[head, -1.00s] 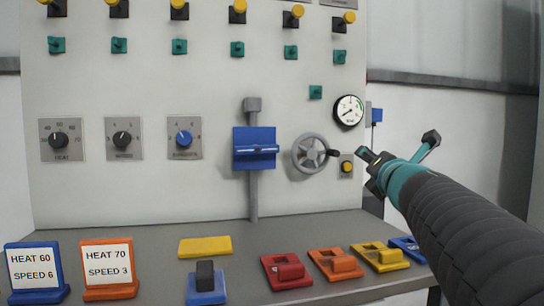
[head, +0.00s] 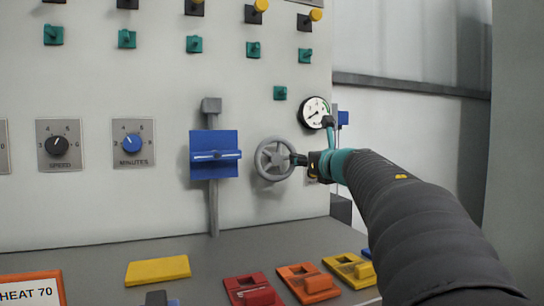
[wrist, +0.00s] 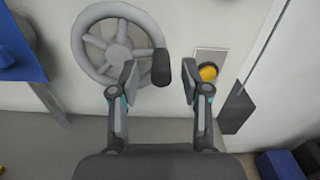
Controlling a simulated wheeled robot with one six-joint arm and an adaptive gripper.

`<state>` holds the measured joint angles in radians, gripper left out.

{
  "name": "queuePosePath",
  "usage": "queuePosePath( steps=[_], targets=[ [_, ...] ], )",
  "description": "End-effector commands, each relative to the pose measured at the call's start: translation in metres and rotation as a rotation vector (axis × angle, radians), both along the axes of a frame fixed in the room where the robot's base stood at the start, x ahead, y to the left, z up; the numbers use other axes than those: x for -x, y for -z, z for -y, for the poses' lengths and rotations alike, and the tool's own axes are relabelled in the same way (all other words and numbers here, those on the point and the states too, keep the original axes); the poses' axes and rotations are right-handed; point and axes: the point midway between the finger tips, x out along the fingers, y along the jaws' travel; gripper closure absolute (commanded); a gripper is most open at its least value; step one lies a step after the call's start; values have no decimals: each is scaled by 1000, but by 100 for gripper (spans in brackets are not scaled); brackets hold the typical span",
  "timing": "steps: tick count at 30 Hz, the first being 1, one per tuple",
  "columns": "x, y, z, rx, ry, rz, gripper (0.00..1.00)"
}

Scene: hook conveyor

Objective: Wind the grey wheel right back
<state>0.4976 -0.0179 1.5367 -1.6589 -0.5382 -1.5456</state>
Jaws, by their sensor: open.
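The grey wheel (head: 273,160) is a spoked handwheel on the pale panel, right of the blue lever block. In the wrist view the wheel (wrist: 98,38) fills the upper left, and its dark crank handle (wrist: 161,67) sticks out from the right side of the rim. My gripper (wrist: 160,75) is open in the wrist view, with the handle between its two fingers, nearer the left one. I cannot tell whether a finger touches it. In the head view my gripper (head: 303,162) is at the wheel's right edge and hides the handle.
A yellow button (wrist: 208,72) on a plate lies just behind the right finger. A round gauge (head: 314,112) is above right of the wheel. The blue block (head: 214,167) on a grey post stands left. Coloured blocks on a grey shelf (head: 240,250) lie below.

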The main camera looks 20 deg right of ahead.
Motion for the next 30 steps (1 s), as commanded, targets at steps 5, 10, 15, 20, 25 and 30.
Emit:
queuePosePath(
  steps=[5, 10, 15, 20, 25, 30],
  targets=[
    [-28, 0, 0, -1, 0, -1, 53],
    [-42, 0, 0, -1, 3, 0, 53],
    [-46, 0, 1, -1, 4, 0, 53],
    [-46, 0, 1, -1, 5, 0, 53],
    [-45, 0, 1, -1, 5, 0, 86],
    [-45, 0, 6, -2, 7, 0, 100]
  ],
)
